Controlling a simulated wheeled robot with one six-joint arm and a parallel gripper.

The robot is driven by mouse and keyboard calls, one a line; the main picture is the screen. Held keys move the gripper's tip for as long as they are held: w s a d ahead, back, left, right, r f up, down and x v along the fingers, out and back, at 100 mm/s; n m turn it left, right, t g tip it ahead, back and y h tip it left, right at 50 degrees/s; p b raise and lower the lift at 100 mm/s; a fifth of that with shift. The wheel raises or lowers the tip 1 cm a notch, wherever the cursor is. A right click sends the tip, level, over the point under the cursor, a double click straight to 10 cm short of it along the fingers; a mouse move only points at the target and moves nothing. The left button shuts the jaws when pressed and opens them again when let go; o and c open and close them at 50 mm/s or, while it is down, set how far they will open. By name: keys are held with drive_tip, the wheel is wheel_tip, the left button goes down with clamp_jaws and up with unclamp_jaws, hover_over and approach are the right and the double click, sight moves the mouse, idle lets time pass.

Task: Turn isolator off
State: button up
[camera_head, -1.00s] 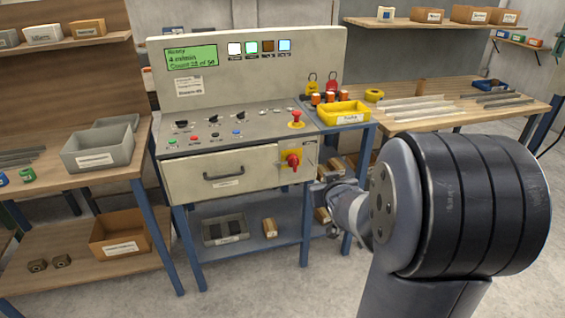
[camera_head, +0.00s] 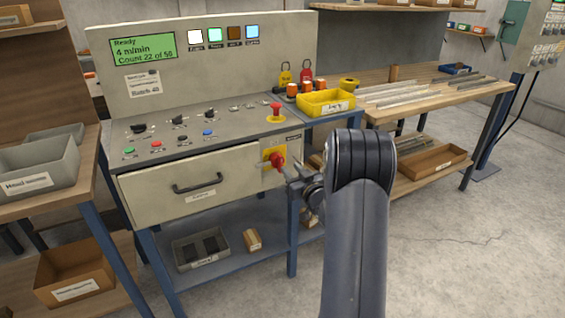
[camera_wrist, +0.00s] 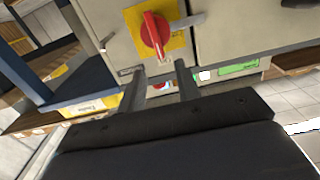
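The isolator is a red rotary handle (camera_head: 277,160) on a yellow plate (camera_head: 267,154), on the right front of the machine cabinet. In the wrist view the red handle (camera_wrist: 154,33) is at the top centre, tilted slightly from upright, on its yellow plate (camera_wrist: 174,41). My gripper (camera_wrist: 160,82) has its two fingers apart with nothing between them. The fingertips point toward the panel just below the handle and appear clear of it. In the head view my gripper (camera_head: 290,174) is just right of and below the handle, partly hidden by my arm.
The control panel display (camera_head: 142,49) reads "Ready". A red emergency button (camera_head: 276,108) sits above the isolator. A drawer handle (camera_head: 197,187) sticks out to its left. A yellow tray (camera_head: 325,103) and padlocks (camera_head: 306,69) are at the right. The floor (camera_head: 450,240) at right is clear.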

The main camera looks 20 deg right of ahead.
sight(282, 159)
drive_tip(key=shift+w+a, duration=0.15)
drive_tip(key=shift+w, duration=3)
drive_tip(key=shift+c, duration=0.4)
clamp_jaws()
